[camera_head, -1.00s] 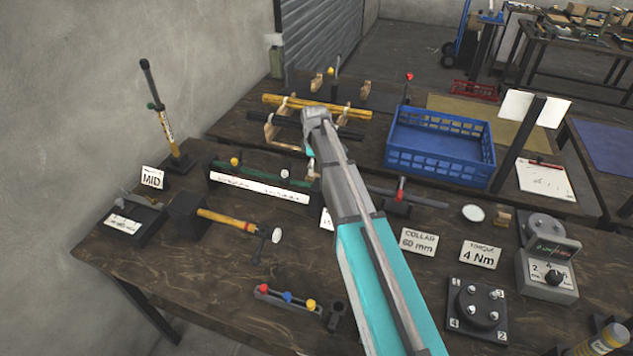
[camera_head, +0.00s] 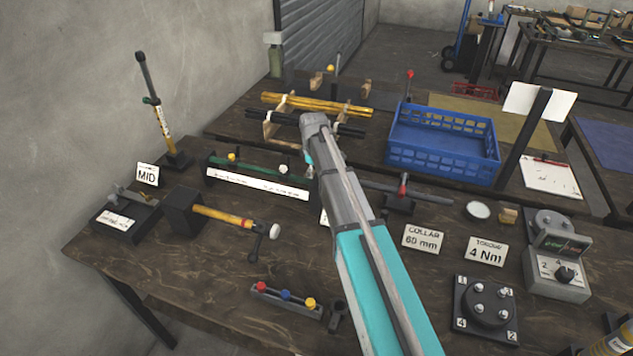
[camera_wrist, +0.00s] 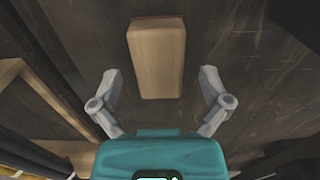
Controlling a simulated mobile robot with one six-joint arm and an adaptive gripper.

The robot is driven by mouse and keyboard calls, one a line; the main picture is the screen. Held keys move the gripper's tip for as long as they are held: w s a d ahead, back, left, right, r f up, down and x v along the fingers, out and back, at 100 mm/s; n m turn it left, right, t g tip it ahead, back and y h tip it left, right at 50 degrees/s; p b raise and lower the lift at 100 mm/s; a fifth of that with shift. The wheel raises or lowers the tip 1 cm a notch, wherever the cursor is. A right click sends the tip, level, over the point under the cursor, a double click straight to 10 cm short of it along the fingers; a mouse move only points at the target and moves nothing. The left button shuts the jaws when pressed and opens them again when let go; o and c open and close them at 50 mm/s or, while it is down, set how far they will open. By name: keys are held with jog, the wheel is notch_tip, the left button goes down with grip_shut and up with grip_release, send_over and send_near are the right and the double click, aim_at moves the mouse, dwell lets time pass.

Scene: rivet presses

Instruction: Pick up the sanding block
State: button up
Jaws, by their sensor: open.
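A tan, wood-coloured oblong block with a thin reddish edge at its far end, which looks like the sanding block (camera_wrist: 157,58), lies on the dark wooden surface in the wrist view. My gripper (camera_wrist: 161,84) is open, its two grey fingers wide apart. The near end of the block lies between and just beyond the fingertips, with a gap on both sides. Nothing is held. In the head view my arm hides my gripper's fingers, and I cannot make out this block there.
A pale wooden frame (camera_wrist: 48,98) stands left of my gripper in the wrist view. In the head view, a wooden rack (camera_head: 268,130) with yellow and black rods and a blue crate (camera_head: 443,168) flank my arm. A small wooden piece (camera_head: 508,215) lies beside a round tin (camera_head: 478,210).

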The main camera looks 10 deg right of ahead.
jog(key=shift+f, duration=0.35)
jog(key=shift+c, duration=0.2)
jog(key=c, duration=1.2)
jog(key=shift+r, duration=0.25)
notch_tip(320, 180, up, 10)
jog(key=p, duration=0.9)
jog(key=shift+f+p, duration=0.2)
jog(key=shift+p, duration=0.2)
